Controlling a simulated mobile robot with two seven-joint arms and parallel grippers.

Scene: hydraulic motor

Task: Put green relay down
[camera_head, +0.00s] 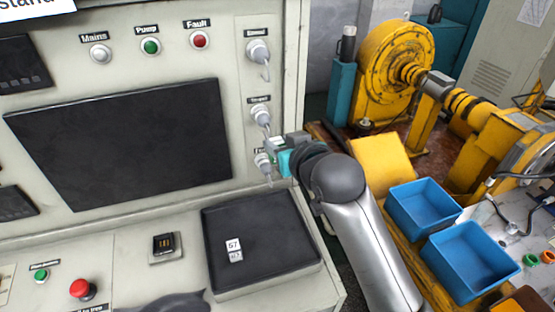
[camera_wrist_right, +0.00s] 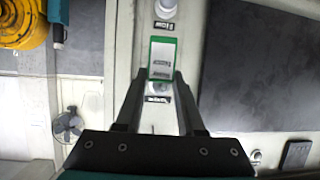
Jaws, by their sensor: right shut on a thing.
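The green relay (camera_wrist_right: 163,50), a small block with a green frame and a pale labelled face, is between the fingertips of my right gripper (camera_wrist_right: 160,77). My right gripper is shut on it. In the head view, the right gripper (camera_head: 277,147) is at the right edge of the control panel, in front of the column of connectors. There the relay is small and partly hidden by the gripper. I cannot tell whether the relay touches the panel. No left gripper fingers show.
Two blue bins (camera_head: 470,262) and yellow machinery (camera_head: 395,60) stand at the right.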

